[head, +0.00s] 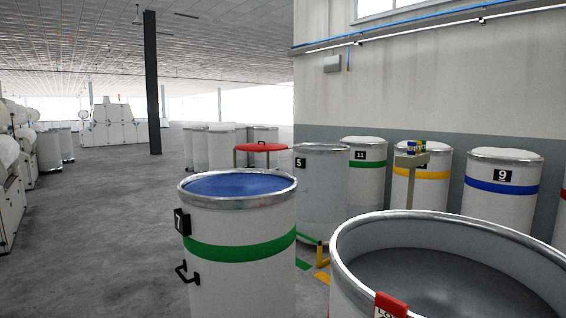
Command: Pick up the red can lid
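A flat red disc (261,148), which looks like the red can lid, shows beyond the near can marked 7. Neither of my grippers is in view.
Can 7 (238,222), with a green band and blue inside, stands in front of the disc. A large open can (345,262) with a red tag fills the lower right. Grey can 5 (322,185) stands right of the disc. Banded cans line the wall. Open floor (105,220) lies left.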

